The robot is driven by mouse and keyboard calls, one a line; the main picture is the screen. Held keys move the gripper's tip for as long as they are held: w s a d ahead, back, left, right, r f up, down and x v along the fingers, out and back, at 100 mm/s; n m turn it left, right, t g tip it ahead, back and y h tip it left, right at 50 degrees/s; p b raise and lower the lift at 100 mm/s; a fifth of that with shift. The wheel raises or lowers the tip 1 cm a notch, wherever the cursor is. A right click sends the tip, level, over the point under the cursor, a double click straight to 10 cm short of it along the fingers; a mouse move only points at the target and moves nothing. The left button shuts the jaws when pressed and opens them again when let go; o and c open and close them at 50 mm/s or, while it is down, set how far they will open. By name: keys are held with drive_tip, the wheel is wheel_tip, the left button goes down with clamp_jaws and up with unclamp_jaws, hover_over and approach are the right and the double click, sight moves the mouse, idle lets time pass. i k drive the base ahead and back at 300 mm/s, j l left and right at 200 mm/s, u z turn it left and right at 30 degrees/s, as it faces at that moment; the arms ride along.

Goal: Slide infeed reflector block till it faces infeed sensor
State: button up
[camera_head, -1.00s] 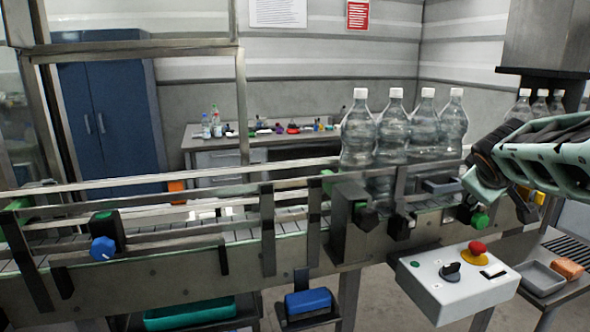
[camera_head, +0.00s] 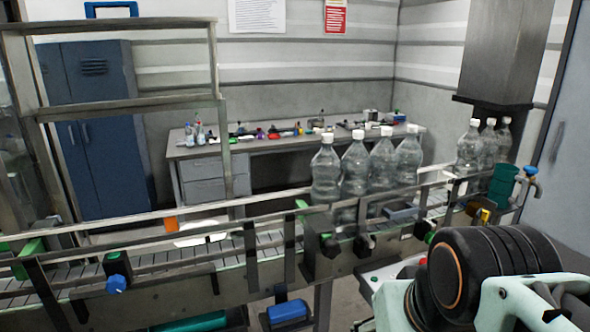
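A dark block with a green top and a blue knob (camera_head: 116,270) sits on the near guide rail at the left of the conveyor (camera_head: 175,297). It may be the reflector block, but no label shows. An orange piece (camera_head: 171,224) stands behind the far rail, right of that block. A yellow-orange piece (camera_head: 484,215) shows at the right end of the conveyor. I cannot tell which one, if either, is the infeed sensor. Black and pale green links of my arm fill the lower right. My gripper's fingers are out of view.
Clear bottles (camera_head: 354,165) with white caps stand on the conveyor, with more (camera_head: 468,148) farther right. Upright brackets line the near rail. A blue bin (camera_head: 288,310) is below. My arm covers most of the control box. A bench (camera_head: 265,148) stands behind.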

sight(171, 223)
drive_tip(key=i+j+u, duration=0.25)
drive_tip(key=j, duration=0.2)
drive_tip(key=i+j+u, duration=0.2)
drive_tip(key=j, duration=0.2)
drive_tip(key=i+j+u, duration=0.25)
drive_tip(key=j, duration=0.15)
drive_tip(key=k, duration=0.1)
